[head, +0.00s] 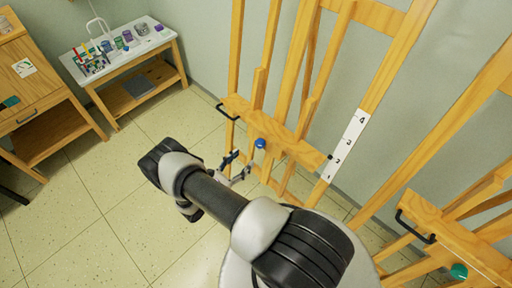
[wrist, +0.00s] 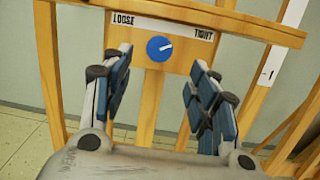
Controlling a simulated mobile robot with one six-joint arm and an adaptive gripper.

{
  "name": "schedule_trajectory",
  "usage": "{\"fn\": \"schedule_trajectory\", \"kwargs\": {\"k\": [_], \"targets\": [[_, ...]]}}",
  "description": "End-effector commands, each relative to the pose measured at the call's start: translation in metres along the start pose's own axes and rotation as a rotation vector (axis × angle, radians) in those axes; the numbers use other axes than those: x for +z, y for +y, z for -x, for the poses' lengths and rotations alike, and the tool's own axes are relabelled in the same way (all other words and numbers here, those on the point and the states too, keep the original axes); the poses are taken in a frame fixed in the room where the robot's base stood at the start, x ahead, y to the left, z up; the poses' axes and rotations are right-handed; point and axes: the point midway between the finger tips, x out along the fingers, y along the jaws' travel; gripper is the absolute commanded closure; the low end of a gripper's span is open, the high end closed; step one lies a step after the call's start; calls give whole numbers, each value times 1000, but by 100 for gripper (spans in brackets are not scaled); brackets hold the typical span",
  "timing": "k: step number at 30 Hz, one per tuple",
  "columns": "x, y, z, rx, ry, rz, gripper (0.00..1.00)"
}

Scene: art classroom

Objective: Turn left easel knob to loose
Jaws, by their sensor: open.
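The left easel (head: 290,140) has a round blue knob (head: 260,143) on its crossbar. In the wrist view the blue knob (wrist: 160,48) sits below a white label strip (wrist: 163,25) reading LOOSE at left and TIGHT at right. The knob's white mark points right and slightly up, towards the TIGHT side. My gripper (wrist: 156,75) is open and empty, its fingers spread to either side below the knob, apart from it. In the head view my gripper (head: 235,168) is just left of and below the knob.
A second easel (head: 465,235) with a green knob (head: 459,271) stands at the right. A black handle (head: 227,112) is on the left easel's crossbar. A white-topped table (head: 120,48) with art supplies and a wooden cabinet (head: 35,85) stand at the left. The tiled floor (head: 90,220) is clear.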

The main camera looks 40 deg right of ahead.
Motion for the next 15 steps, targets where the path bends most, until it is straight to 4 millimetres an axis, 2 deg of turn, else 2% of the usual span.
{"fn": "schedule_trajectory", "kwargs": {"k": [1,6,9,15], "targets": [[0,-2,-13,-6,0,0,46],[0,-2,-48,-6,-1,0,46],[0,-2,-65,-5,-1,0,46],[0,-1,-86,-3,0,0,46]]}}
